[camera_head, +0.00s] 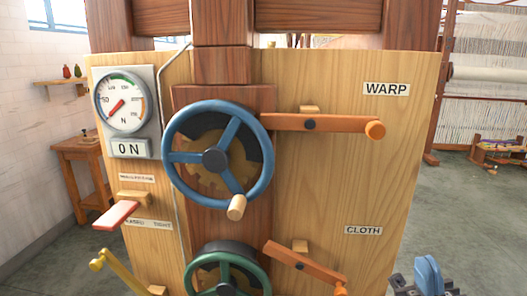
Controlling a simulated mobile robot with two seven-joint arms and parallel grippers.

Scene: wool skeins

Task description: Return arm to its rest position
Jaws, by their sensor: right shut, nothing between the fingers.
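My right gripper (428,274) shows at the bottom right edge of the view, cut off by the frame. Its blue and dark grey parts stand in front of the grey floor, right of the wooden panel (330,190). It is shut and empty, and apart from the levers and wheels. My left gripper is not in view.
The panel carries a blue handwheel (262,135), a green handwheel (263,268), an orange WARP lever (340,123), a lower orange CLOTH lever (300,265), a red lever (116,215) and a yellow lever (120,271). A gauge (122,103) reads above an ON sign. Open floor lies right.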

